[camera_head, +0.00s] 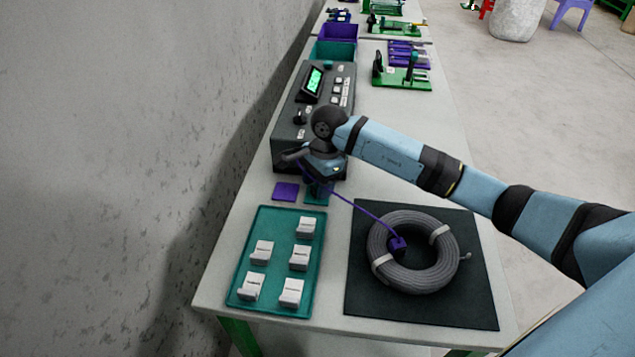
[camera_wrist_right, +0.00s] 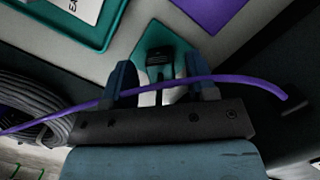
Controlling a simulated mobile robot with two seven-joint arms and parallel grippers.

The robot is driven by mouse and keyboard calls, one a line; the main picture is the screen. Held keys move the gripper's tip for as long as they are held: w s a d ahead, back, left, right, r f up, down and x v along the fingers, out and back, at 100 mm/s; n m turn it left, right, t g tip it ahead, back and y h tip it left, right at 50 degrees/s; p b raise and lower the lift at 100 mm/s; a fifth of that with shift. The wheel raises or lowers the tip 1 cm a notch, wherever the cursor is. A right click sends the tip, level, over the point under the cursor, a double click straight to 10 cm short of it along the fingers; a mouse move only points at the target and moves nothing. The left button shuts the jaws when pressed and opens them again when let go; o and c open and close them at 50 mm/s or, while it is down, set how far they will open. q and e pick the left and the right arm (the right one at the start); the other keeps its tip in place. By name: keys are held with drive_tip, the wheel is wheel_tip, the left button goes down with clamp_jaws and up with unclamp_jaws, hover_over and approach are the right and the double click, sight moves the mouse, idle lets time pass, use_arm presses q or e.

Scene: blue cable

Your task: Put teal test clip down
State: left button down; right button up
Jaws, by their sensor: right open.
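My right gripper (camera_head: 318,180) is over the teal square pad (camera_head: 316,198), in front of the tester. In the right wrist view my right gripper (camera_wrist_right: 163,78) is open, its two blue fingers apart. Between and just beyond the fingertips a small dark clip-like piece (camera_wrist_right: 159,59) with pale prongs sits over the teal pad (camera_wrist_right: 180,45); I take it for the teal test clip. Whether it rests fully on the pad I cannot tell. In the head view the gripper hides it. A purple lead (camera_wrist_right: 190,84) crosses in front of the fingers. My left gripper is not in view.
The purple lead runs to a purple clip (camera_head: 398,245) on the grey cable coil (camera_head: 425,275), on a black mat (camera_head: 365,305). A purple pad (camera_head: 286,191), a teal tray (camera_head: 240,296) of white blocks and the lit tester (camera_head: 285,150) are close by. A wall borders the left.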

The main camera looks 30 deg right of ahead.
wheel_tip(320, 180, up, 12)
drive_tip(key=d, duration=0.2)
drive_tip(key=shift+w, duration=0.1)
idle(0.5)
